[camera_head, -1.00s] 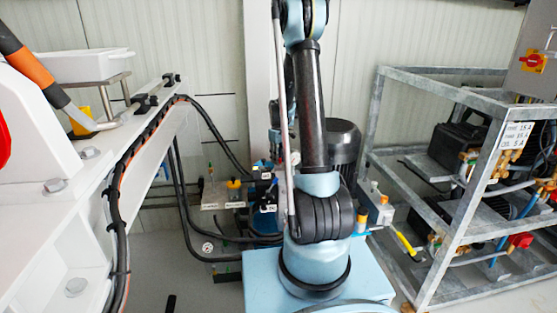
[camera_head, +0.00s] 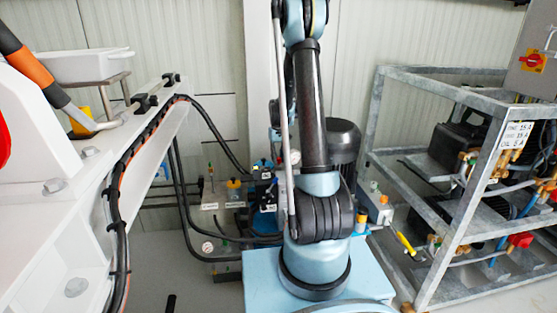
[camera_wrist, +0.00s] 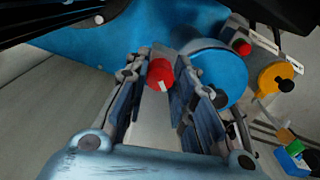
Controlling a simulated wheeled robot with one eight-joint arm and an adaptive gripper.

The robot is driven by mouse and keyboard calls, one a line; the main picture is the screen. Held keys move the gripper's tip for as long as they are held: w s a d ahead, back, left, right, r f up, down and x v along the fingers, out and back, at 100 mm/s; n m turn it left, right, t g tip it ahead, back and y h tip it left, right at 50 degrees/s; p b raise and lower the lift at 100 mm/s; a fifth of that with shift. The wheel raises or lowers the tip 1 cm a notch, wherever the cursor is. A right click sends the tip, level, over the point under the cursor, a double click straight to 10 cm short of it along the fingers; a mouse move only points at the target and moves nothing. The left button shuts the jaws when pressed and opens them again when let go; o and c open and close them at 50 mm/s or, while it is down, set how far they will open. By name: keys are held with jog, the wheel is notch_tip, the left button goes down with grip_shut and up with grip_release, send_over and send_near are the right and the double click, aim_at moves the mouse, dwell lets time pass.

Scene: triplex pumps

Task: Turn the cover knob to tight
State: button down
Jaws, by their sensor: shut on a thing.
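In the wrist view a round red knob (camera_wrist: 159,74) with a white mark on its face sits between the two fingers of my gripper (camera_wrist: 164,62). The white mark points down and slightly right in the picture. My gripper is shut on this knob. The knob's sides and mount are partly hidden by the fingers. I cannot read any tight or loose marking near it. In the head view the knob and my gripper are hidden behind my arm.
A blue rounded housing (camera_wrist: 218,75) and a yellow round part (camera_wrist: 277,78) lie right of my fingers. In the head view, a galvanised frame (camera_head: 447,235) with pumps stands right. Black hoses (camera_head: 186,215) hang left, beside a white machine (camera_head: 50,220).

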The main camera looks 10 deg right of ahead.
jog(key=m, duration=0.4)
jog(key=shift+m, duration=0.3)
jog(key=shift+w+m, duration=0.1)
jog(key=shift+m, duration=1.9)
jog(key=c, duration=1.3)
grip_release()
jog(key=shift+c, duration=0.2)
jog(key=shift+r, duration=0.15)
notch_tip(320, 180, up, 12)
jog(key=shift+f, duration=0.2)
